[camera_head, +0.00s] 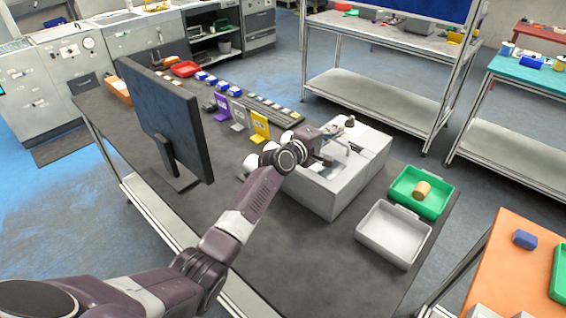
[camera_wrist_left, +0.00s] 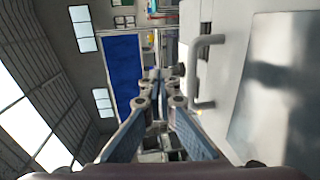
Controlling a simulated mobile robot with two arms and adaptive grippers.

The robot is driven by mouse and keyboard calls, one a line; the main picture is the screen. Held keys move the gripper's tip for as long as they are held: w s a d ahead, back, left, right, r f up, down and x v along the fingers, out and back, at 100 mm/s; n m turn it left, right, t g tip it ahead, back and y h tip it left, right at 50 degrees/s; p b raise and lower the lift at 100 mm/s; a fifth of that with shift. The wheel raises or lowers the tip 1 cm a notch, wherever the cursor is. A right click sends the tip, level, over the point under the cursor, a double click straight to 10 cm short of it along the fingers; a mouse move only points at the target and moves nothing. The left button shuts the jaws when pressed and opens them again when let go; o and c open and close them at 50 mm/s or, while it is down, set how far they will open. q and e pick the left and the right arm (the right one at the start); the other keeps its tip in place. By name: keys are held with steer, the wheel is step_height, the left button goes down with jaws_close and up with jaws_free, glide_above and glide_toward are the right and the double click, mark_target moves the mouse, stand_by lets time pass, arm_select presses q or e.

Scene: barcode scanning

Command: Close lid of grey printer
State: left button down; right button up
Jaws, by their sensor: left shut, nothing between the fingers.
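The grey printer (camera_head: 340,192) is a pale box on the dark table, right of the monitor. My left gripper (camera_head: 328,152) is over its left and top side, shut and empty. In the left wrist view the closed fingers (camera_wrist_left: 160,78) point past a pale grey panel (camera_wrist_left: 228,70) with a bar handle (camera_wrist_left: 203,45), which lies just right of the fingers. Whether the fingers touch the panel or handle I cannot tell. The lid's angle is hard to make out, as my wrist partly hides the printer top. My right gripper is not in view.
A monitor (camera_head: 165,120) stands on the left of the table (camera_head: 265,265). Purple, grey and yellow (camera_head: 260,124) cards stand behind my wrist. A green tray (camera_head: 432,204) with a tan cylinder (camera_head: 421,190) and a pale tray (camera_head: 393,235) lie right of the printer. The front of the table is clear.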

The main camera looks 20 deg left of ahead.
arm_select(q)
steer(key=shift+w+d+f+g, duration=0.1)
steer(key=shift+w+f+g, duration=0.15)
steer(key=shift+f+g, duration=0.3)
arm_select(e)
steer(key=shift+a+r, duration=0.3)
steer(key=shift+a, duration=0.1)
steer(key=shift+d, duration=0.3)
